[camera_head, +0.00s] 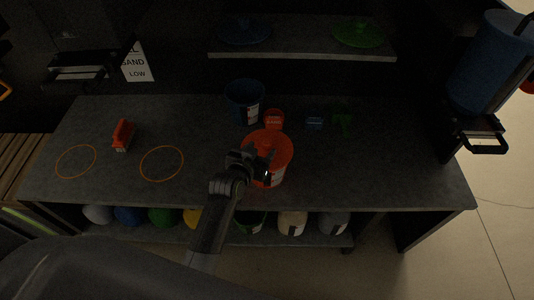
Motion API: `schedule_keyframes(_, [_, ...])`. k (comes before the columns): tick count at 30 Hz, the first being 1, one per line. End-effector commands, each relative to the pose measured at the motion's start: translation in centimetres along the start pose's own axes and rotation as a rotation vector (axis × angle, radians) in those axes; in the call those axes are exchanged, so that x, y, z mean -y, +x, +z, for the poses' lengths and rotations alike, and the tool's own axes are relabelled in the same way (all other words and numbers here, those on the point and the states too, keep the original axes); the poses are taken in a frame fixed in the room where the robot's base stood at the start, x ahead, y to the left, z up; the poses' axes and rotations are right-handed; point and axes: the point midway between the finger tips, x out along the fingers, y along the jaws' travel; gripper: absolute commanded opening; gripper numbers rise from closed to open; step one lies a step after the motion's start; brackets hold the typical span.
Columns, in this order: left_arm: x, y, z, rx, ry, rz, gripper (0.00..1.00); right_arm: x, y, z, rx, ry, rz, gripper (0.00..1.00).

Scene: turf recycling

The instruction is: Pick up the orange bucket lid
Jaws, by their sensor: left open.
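The orange lid (279,146) looks like a round disc on top of the orange bucket (279,176), near the middle of the table. The bucket stands upright, with a white label on its side. My left gripper (266,165) is open over the lid's near left part and hides some of it. I cannot tell whether the fingers touch the lid. My right gripper is not in view.
A dark blue bucket (243,98) stands behind on the dark table (380,170). A small orange scoop-like item (274,118), a blue item (314,123) and a green item (342,121) lie behind the lid. An orange brush (123,134) lies at left. A shelf (300,50) hangs above.

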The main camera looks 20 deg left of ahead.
Motion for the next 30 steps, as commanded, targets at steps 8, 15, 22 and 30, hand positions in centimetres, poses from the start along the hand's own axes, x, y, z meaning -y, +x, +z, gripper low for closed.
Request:
schedule_keyframes(8, [0.0, 1.4, 0.1, 0.0, 0.0, 0.001, 0.53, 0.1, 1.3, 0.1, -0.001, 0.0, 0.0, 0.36])
schedule_keyframes(15, [0.1, 4.0, 0.2, -0.002, 0.002, 0.0, 0.53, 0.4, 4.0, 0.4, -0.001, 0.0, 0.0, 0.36])
schedule_keyframes(22, [0.1, 5.7, 0.0, 0.0, 0.0, 0.0, 0.53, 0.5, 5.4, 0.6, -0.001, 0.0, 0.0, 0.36])
schedule_keyframes(30, [0.1, 5.9, -0.2, 0.001, 0.0, 0.0, 0.53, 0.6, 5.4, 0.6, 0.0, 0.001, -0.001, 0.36])
